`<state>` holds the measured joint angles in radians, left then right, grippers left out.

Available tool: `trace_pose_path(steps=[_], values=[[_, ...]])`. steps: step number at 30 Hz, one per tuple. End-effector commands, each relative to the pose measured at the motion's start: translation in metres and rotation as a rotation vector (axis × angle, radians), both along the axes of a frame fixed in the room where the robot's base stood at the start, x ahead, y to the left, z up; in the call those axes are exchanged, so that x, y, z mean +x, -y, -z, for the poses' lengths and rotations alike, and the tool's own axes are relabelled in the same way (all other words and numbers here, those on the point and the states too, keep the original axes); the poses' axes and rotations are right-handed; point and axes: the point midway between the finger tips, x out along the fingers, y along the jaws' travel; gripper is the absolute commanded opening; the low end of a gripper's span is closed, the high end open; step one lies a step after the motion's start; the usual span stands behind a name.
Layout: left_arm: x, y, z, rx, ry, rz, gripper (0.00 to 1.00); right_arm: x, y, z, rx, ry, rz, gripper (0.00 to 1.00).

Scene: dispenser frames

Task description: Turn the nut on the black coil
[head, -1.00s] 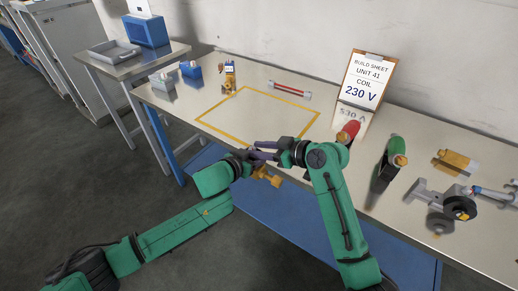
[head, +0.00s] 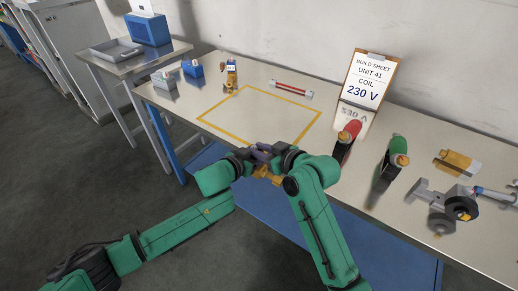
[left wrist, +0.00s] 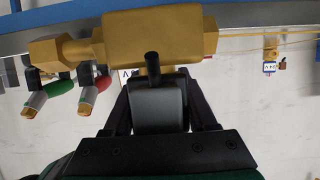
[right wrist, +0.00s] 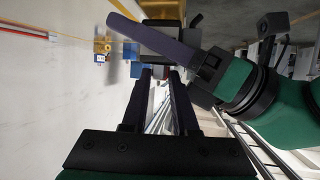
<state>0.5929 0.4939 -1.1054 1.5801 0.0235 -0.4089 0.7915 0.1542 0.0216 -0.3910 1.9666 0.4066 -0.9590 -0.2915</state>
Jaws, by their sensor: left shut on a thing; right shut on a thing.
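My left gripper (head: 256,153) is shut on the dark coil block (left wrist: 157,105), which sits between its fingers in the left wrist view. A brass valve body (left wrist: 155,38) with a hexagonal end is beside the coil; it also shows below the grippers in the head view (head: 265,173). My right gripper (right wrist: 160,74) meets the left one from the right, its fingertips close against the held part. The nut is hidden at the right fingertips; its hold shows poorly. Both grippers are above the table's front edge.
A yellow-outlined square (head: 262,92) on the table is empty. A red-topped part (head: 349,131), a green-topped part (head: 398,146) and a grey fixture with a black wheel (head: 461,207) stand right. A build sheet (head: 366,78) reads coil 230 V.

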Motion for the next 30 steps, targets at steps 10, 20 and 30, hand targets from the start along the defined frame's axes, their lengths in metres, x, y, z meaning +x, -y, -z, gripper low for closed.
trace_pose_path(steps=[10,20,30], values=[[0.001,0.0,-0.003,-0.005,0.003,0.0,0.0,0.001,0.001,0.0,-0.003,0.0,0.001,0.4],[0.001,0.0,-0.002,-0.004,0.002,-0.001,0.0,-0.019,0.018,-0.01,-0.003,0.0,0.001,0.4],[0.001,0.0,-0.002,-0.004,0.002,-0.001,0.0,-0.076,0.068,-0.041,-0.005,-0.001,0.002,0.4]])
